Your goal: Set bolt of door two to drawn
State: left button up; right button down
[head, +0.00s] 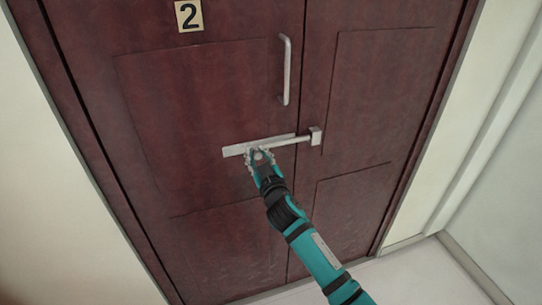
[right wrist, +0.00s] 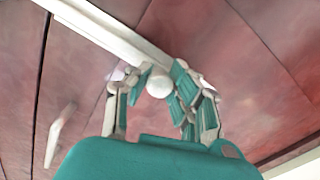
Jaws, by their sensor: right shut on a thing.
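Door two is a dark red double door with a number plate "2" (head: 189,15) on its left leaf. A pale metal bolt (head: 284,142) lies across that leaf. Its rod crosses the seam between the leaves and reaches the block-shaped keeper (head: 316,136) on the right leaf. My right gripper (head: 259,156) is at the left part of the bolt, shut on its round knob. In the right wrist view the white knob (right wrist: 159,85) sits between the fingers, beneath the bolt's rail (right wrist: 115,35). My left gripper is not in view.
A vertical pull handle (head: 286,70) stands out from the left leaf above the bolt, and it also shows in the right wrist view (right wrist: 61,130). Pale walls flank the door. Pale floor (head: 415,275) shows at the bottom right.

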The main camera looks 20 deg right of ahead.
jog(key=a+b, duration=0.1)
jog(key=a, duration=0.4)
jog(key=shift+s, duration=0.1)
jog(key=shift+d, duration=0.1)
jog(key=c, duration=1.1)
grip_release()
jog(key=shift+a, duration=0.25)
jog(key=shift+s+d, duration=0.1)
jog(key=shift+d, duration=0.05)
jog(key=shift+s, duration=0.3)
jog(key=s, duration=1.1)
jog(key=shift+s+d, duration=0.15)
